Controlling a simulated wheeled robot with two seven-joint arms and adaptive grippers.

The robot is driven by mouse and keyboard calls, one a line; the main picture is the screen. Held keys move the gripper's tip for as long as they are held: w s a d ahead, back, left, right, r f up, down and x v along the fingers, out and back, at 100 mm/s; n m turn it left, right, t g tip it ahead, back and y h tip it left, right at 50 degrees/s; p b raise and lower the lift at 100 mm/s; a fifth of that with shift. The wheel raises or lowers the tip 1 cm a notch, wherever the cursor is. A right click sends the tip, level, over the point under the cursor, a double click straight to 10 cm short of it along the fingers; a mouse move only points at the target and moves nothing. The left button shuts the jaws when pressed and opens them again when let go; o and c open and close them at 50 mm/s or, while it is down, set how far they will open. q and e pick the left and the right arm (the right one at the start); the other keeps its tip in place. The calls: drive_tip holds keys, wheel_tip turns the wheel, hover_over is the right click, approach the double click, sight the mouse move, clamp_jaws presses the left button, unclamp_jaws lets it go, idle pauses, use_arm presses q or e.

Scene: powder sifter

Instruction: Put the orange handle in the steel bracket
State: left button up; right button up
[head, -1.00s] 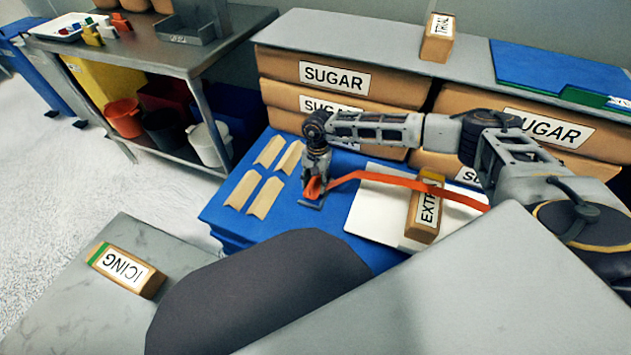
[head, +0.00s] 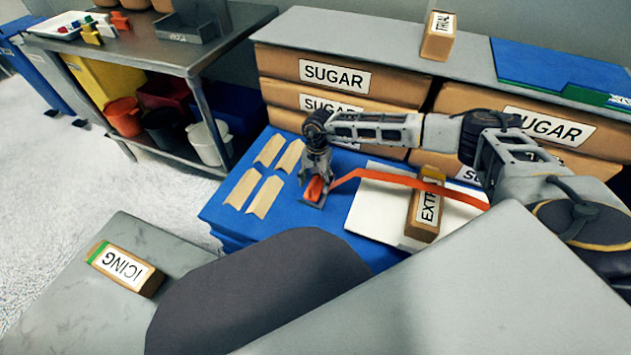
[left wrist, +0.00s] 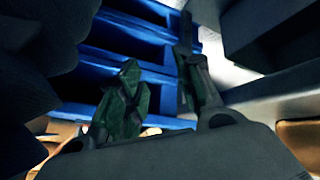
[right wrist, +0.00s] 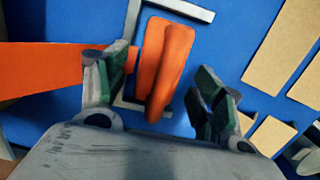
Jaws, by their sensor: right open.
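The orange handle (right wrist: 165,65) lies within the outline of the C-shaped steel bracket (right wrist: 185,8) on the blue surface; its exact seating is unclear. In the head view the handle (head: 314,188) and the bracket (head: 317,204) show under my right gripper (head: 317,178). My right gripper (right wrist: 163,75) is open, one finger on each side of the handle, with a clear gap at the right finger. An orange strap runs from the handle's left side behind the left finger. My left gripper (left wrist: 158,80) is open and empty; it is out of the head view.
The orange strap (head: 385,178) crosses the EXTRA box (head: 427,215) on a white board (head: 372,212). Several wooden pieces (head: 264,196) lie left of the bracket on the blue top (head: 225,225). Sugar sacks (head: 335,75) stand behind. An ICING box (head: 125,268) lies at front left.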

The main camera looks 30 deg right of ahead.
drive_tip(key=shift+r, duration=0.25)
drive_tip(key=shift+r+p, duration=0.45)
drive_tip(key=shift+r, duration=0.05)
drive_tip(key=r+p, duration=0.1)
drive_tip(key=r, duration=0.2)
drive_tip(key=r+p, duration=0.1)
drive_tip(key=r, duration=0.2)
drive_tip(key=r+p, duration=0.1)
drive_tip(key=r, duration=0.2)
drive_tip(key=shift+w+d+r, duration=0.35)
drive_tip(key=shift+w+d, duration=0.05)
use_arm(q)
wheel_tip(320, 180, up, 8)
drive_tip(key=a+g+y, duration=0.1)
drive_tip(key=shift+s+a+r+m+g, duration=0.2)
drive_tip(key=shift+a+m+g, duration=0.1)
drive_tip(key=shift+a+m, duration=0.1)
use_arm(e)
drive_tip(key=shift+r, duration=0.95)
use_arm(q)
drive_tip(key=shift+w, duration=0.1)
